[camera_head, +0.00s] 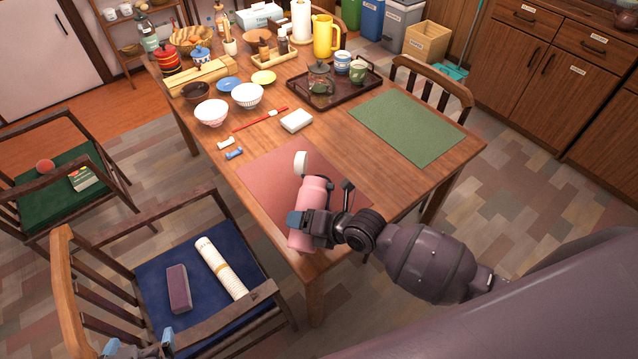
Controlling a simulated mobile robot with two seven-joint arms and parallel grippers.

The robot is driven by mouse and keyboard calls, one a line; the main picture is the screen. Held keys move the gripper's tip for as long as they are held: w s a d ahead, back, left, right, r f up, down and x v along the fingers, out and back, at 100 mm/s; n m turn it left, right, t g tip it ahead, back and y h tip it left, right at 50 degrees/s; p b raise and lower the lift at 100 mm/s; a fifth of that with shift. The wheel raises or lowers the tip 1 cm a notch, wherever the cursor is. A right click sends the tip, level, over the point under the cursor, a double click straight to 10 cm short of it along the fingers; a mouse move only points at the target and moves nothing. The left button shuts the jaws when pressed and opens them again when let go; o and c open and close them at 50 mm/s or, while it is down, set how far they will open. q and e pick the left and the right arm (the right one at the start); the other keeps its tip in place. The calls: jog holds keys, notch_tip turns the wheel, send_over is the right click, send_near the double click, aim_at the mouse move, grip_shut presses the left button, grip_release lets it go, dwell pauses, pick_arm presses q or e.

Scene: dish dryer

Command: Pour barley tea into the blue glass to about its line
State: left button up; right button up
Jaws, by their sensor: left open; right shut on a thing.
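My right gripper (308,222) is shut on a pink cylindrical container (314,194) at the near end of the table, over the reddish placemat (262,172). The container looks tilted, and the gripper covers part of it. A small white rounded piece (300,163) shows just beyond its far end; I cannot tell if it is joined to it. My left gripper (140,350) is open at the bottom left edge, partly cut off, low by the front chair and far from the container. I cannot make out a blue glass or barley tea for certain.
A dark tray (297,99) holds a teapot (320,78), a blue-striped cup (342,62) and a green cup (359,71). A yellow pitcher (325,36) stands behind. Bowls (212,112) are at left. The green placemat (408,127) is clear. A chair (190,262) stands front left.

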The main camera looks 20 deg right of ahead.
jog(key=shift+r, duration=0.4)
jog(key=shift+r+m+g+p, duration=0.3)
jog(key=shift+g+p, duration=0.1)
dwell(0.7)
jog(key=shift+r, duration=0.15)
dwell(0.4)
jog(key=shift+w+r+g+y, duration=0.1)
jog(key=shift+r+g+y, duration=0.1)
jog(key=shift+g+y, duration=0.1)
dwell(0.6)
jog(key=shift+w+d+r+m, duration=0.1)
jog(key=shift+r+m, duration=0.1)
jog(key=shift+m, duration=0.1)
dwell(0.4)
dwell(0.5)
